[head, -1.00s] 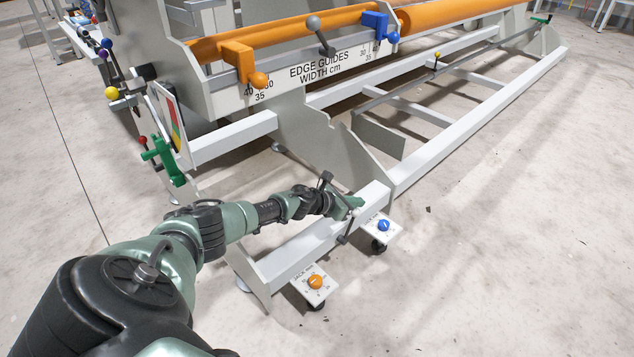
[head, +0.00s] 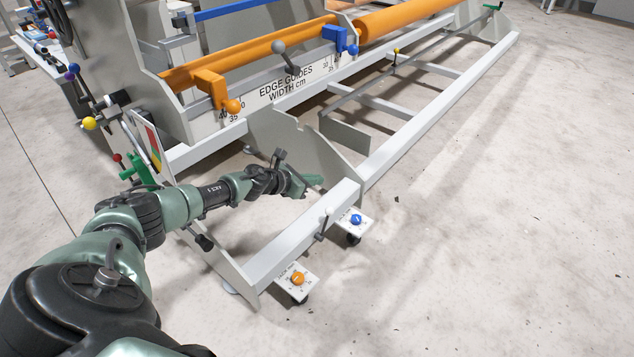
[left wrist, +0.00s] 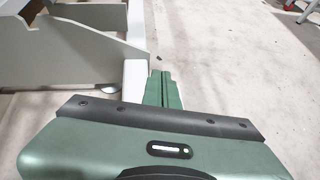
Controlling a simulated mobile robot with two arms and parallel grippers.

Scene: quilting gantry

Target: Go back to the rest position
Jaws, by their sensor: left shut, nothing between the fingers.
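My left gripper (head: 312,187) is at the end of the green and black arm that comes in from the left in the head view. It is raised over the near end of the machine's white base frame (head: 290,243), behind the front beam as I see it. In the left wrist view its two green fingers (left wrist: 162,88) lie together with nothing between them. My right gripper is in neither view.
The quilting gantry carries an orange edge guide (head: 215,92) and a blue edge guide (head: 340,40). Two jack plates with an orange knob (head: 298,279) and a blue knob (head: 356,219) stick out near the floor. Floor at right is clear.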

